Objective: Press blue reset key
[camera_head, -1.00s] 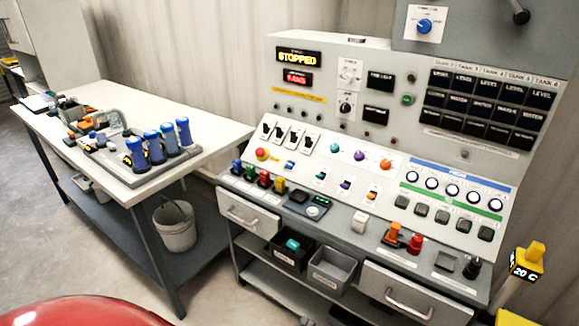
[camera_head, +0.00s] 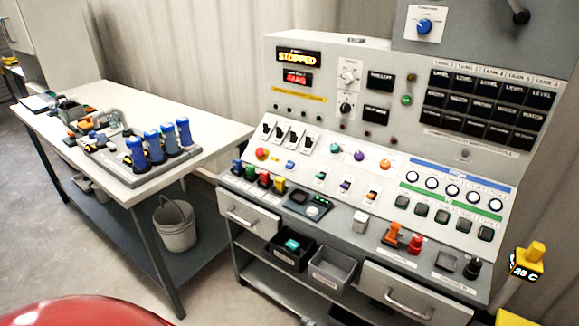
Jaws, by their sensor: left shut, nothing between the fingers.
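A small blue key (camera_head: 291,164) sits on the sloped panel of the grey control console (camera_head: 330,205), right of the red and yellow mushroom button (camera_head: 261,153). Its label is too small to read. Another blue knob (camera_head: 237,167) stands at the left end of the console's front ledge, beside green, red and yellow ones. The upper display (camera_head: 298,57) reads STOPPED in yellow. A smaller display (camera_head: 298,78) below it has red text. I make out neither gripper's fingers in this view, and nothing of mine touches the keys.
A white-topped table (camera_head: 200,145) on the left bears several blue-handled tools (camera_head: 152,146). A bucket (camera_head: 175,226) stands on its lower shelf. Drawers and two bins (camera_head: 330,270) are under the console ledge. A yellow piece marked 20 C (camera_head: 527,262) stands at lower right.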

